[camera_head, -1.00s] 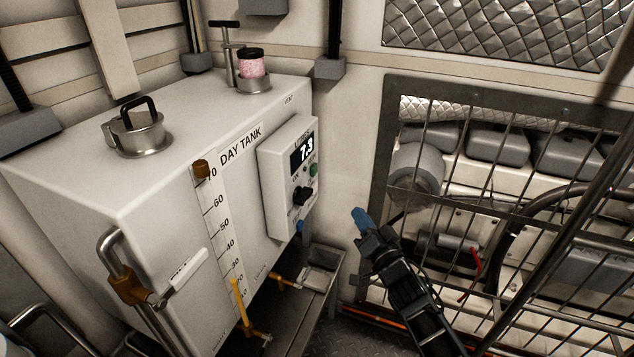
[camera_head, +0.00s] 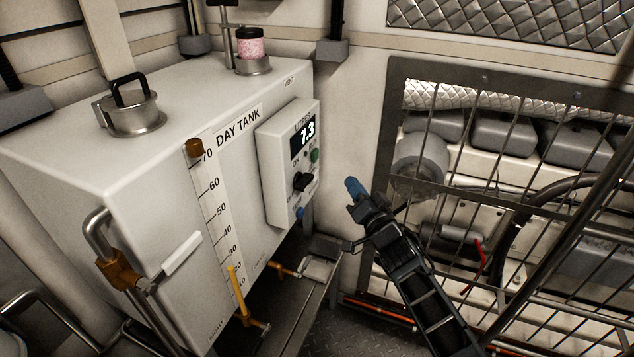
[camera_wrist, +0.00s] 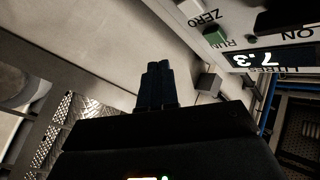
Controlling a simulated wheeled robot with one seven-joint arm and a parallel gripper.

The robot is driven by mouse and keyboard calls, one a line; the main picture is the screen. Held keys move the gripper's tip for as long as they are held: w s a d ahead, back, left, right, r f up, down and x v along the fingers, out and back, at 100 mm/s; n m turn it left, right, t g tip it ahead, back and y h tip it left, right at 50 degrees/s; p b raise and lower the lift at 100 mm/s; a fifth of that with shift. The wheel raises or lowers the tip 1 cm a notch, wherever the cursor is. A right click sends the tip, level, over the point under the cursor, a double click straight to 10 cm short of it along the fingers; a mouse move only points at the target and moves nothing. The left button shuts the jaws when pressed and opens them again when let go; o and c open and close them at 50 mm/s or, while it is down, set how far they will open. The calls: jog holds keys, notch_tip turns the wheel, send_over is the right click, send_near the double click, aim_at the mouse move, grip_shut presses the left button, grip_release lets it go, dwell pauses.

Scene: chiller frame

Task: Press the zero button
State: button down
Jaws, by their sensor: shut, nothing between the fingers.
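The control panel (camera_head: 287,165) is a white box on the front of the day tank, with a lit display (camera_head: 303,135) reading 7.3. It has a green button (camera_head: 314,155), a black knob (camera_head: 302,181) and a blue button (camera_head: 300,213). In the wrist view the panel is upside down; the ZERO label (camera_wrist: 205,18) and a green button (camera_wrist: 213,37) by RUN show at the top right. Which button is zero is not clear. My gripper (camera_head: 353,188) is shut and empty, to the right of the panel and apart from it.
The white day tank (camera_head: 150,190) fills the left, with a level scale, valves and a pipe handle. A metal grille (camera_head: 470,190) over machinery stands at the right, close to my arm. A plain wall strip (camera_head: 350,120) lies between them.

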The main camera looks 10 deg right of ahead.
jog(key=shift+w+a+b, duration=0.85)
jog(key=shift+a+b, duration=0.25)
jog(key=shift+a, duration=0.05)
jog(key=shift+w+a+b, duration=0.85)
jog(key=shift+a+b, duration=0.25)
jog(key=shift+a, duration=0.05)
jog(key=shift+a, duration=0.1)
jog(key=shift+w+a+b, duration=0.25)
jog(key=shift+b, duration=0.1)
jog(key=shift+w+a+b, duration=0.25)
jog(key=shift+a+b, duration=0.1)
jog(key=shift+b, duration=0.05)
dwell(0.9)
jog(key=shift+d, duration=0.1)
dwell(0.4)
jog(key=shift+s+d+p, duration=0.5)
jog(key=shift+d+p, duration=0.1)
jog(key=shift+p, duration=0.4)
